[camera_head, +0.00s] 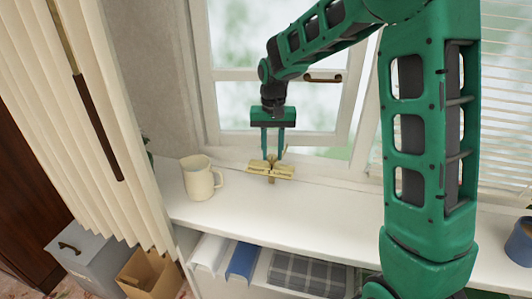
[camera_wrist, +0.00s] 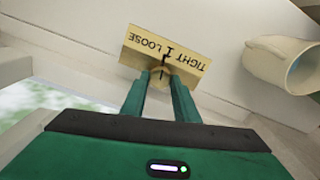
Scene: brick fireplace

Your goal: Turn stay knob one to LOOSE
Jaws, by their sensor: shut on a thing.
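A small tan plate (camera_wrist: 190,64) is marked TIGHT and LOOSE, with a short dark mark between the words. The words are upside down in the wrist view, LOOSE on the left and TIGHT on the right. In the head view the plate (camera_head: 258,169) is at the back of the white sill, by the window frame. The stay knob (camera_wrist: 161,71) is a small tan piece at the plate's near edge, mostly hidden between my fingers. My gripper (camera_head: 271,157) points down and is shut on the knob; its fingertips also show in the wrist view (camera_wrist: 162,77). The knob's exact setting is unclear.
A cream mug (camera_head: 199,178) stands on the sill left of the plate; it also shows in the wrist view (camera_wrist: 283,65). The window (camera_head: 330,100) is behind my gripper. A blue mug (camera_head: 520,242) is far right. The sill (camera_head: 320,215) in front is clear.

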